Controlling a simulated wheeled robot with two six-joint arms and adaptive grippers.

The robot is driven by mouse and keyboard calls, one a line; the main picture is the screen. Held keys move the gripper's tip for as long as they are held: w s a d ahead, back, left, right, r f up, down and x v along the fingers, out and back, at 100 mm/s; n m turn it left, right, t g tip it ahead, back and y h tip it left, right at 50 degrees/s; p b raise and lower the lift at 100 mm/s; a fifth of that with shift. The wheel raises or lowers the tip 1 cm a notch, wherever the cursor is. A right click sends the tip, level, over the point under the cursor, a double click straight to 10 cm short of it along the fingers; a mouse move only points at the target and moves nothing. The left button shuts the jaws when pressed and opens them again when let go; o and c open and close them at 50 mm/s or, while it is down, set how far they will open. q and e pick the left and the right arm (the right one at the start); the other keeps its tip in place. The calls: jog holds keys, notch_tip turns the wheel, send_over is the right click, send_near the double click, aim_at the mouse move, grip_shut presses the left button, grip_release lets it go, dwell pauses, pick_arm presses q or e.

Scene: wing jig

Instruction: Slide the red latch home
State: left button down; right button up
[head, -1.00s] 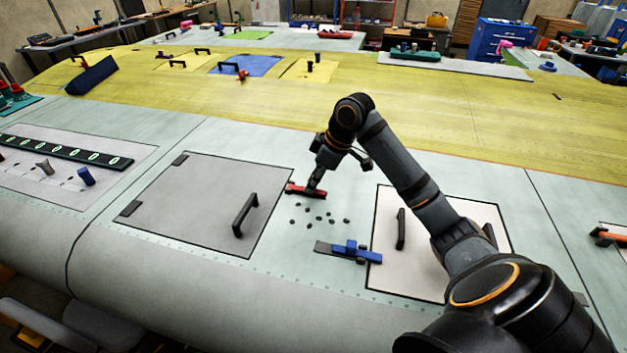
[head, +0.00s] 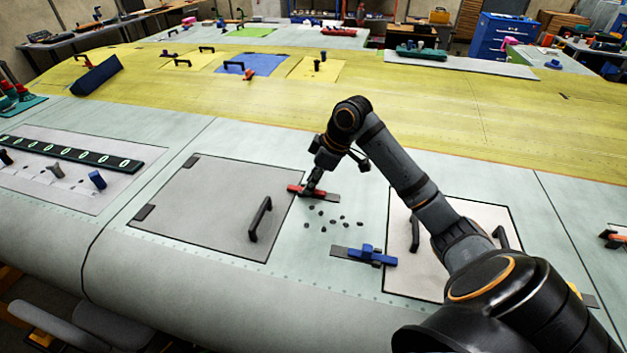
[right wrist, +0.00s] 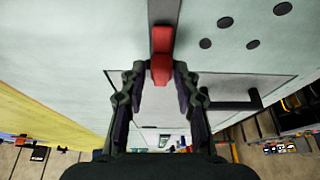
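The red latch (head: 297,189) lies on a grey track (head: 331,197) at the right edge of the grey hatch panel (head: 215,205). Its left end reaches over the panel's edge, and bare track shows to its right. My right gripper (head: 313,188) is down at the latch and covers part of it. In the right wrist view the red latch (right wrist: 161,42) has its raised knob between the spread fingers of my right gripper (right wrist: 159,72). The fingers look open, with small gaps beside the knob.
A blue latch (head: 367,254) on its own track lies nearer, beside the white panel (head: 425,268). Several dark spots (head: 333,221) lie between the two latches. The grey panel has a black handle (head: 260,219).

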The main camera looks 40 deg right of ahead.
jog(key=shift+o, duration=0.7)
jog(key=shift+a, duration=0.25)
jog(key=shift+s+d+r, duration=0.1)
jog(key=shift+d+r, duration=0.15)
jog(key=shift+d, duration=0.05)
jog(key=v, duration=1.1)
jog(key=shift+a+r, duration=0.2)
jog(key=shift+r, duration=0.05)
jog(key=shift+f, duration=0.1)
